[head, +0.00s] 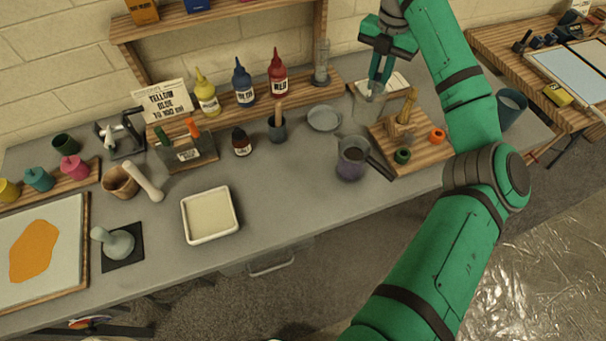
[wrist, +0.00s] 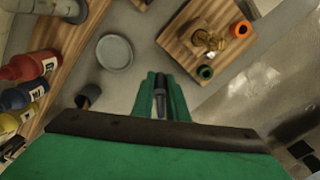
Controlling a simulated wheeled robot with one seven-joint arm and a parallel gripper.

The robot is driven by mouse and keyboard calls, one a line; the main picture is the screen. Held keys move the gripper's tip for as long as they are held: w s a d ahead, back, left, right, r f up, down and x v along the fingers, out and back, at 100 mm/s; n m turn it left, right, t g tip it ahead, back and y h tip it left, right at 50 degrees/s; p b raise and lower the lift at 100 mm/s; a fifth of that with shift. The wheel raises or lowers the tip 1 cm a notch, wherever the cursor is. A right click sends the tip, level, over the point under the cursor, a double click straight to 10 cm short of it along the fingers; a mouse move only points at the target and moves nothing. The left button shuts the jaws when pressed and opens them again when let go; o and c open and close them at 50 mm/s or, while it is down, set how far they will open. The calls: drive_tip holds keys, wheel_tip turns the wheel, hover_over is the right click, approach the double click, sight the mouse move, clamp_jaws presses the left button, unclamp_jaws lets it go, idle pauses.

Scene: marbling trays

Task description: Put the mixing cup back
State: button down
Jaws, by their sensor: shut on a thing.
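A clear, see-through cup (head: 367,106), which looks like the mixing cup, is at the back of the grey bench, just left of the wooden board. My gripper (head: 377,88) points down at the cup and its fingers are closed on the cup's upper wall. In the wrist view my gripper (wrist: 161,82) has its fingers close together with a narrow grey shape between them. The cup's outline is hard to make out there. I cannot tell whether the cup's base touches the bench.
A wooden board (head: 423,158) with a bundle and rings lies right of the cup. Several colour bottles (head: 278,74) and a clear cylinder (head: 321,63) line the back. A teal cup (head: 511,110) stands at right.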

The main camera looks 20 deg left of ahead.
drive_tip(key=s+a+n, duration=0.5)
drive_tip(key=s+a, duration=0.8)
drive_tip(key=s, duration=0.1)
drive_tip(key=s+a+f+n, duration=0.2)
drive_tip(key=s, duration=0.7)
drive_tip(key=s+a+f+n, duration=0.1)
drive_tip(key=s+a+n, duration=0.15)
drive_tip(key=s, duration=0.65)
drive_tip(key=shift+m, duration=0.25)
drive_tip(key=w+a+f, duration=0.1)
drive_tip(key=w+f, duration=0.2)
drive_tip(key=w, duration=0.1)
drive_tip(key=w+a+f, duration=0.2)
drive_tip(key=w+f, duration=0.1)
drive_tip(key=w, duration=0.1)
drive_tip(key=w+a+f, duration=0.2)
drive_tip(key=w+f, duration=0.1)
drive_tip(key=w, duration=0.1)
drive_tip(key=shift+f, duration=0.35)
drive_tip(key=shift+w+f, duration=0.15)
drive_tip(key=shift+f, duration=0.75)
drive_tip(key=shift+w+f, duration=0.1)
drive_tip(key=shift+f, duration=0.75)
drive_tip(key=shift+f, duration=0.15)
drive_tip(key=c, duration=1.7)
unclamp_jaws()
drive_tip(key=shift+c, duration=0.2)
